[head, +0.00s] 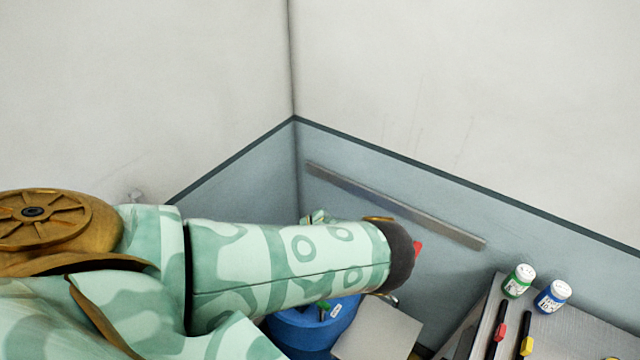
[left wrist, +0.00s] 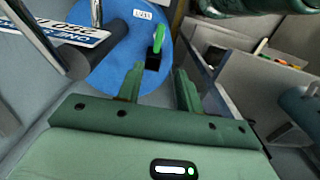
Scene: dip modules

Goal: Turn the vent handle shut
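The green vent handle (left wrist: 158,38) stands on a small black base on top of a blue round drum (left wrist: 110,72) in the left wrist view. A white label (left wrist: 142,15) is beside it. In the head view the blue drum (head: 298,332) is at the bottom centre, with the green handle (head: 324,305) small on its top, just below my left forearm. My left gripper (left wrist: 160,70) is open and empty, its two green fingers apart. The handle is just beyond the fingertips, roughly in line with the gap. My left arm hides part of the drum in the head view. My right gripper is not in view.
A grey box-like surface (head: 380,330) is right of the drum. A table (head: 568,338) at the lower right holds a green-labelled jar (head: 519,281), a blue-labelled jar (head: 552,296) and red and yellow-marked tools. A sign with lettering (left wrist: 75,34) is left of the drum.

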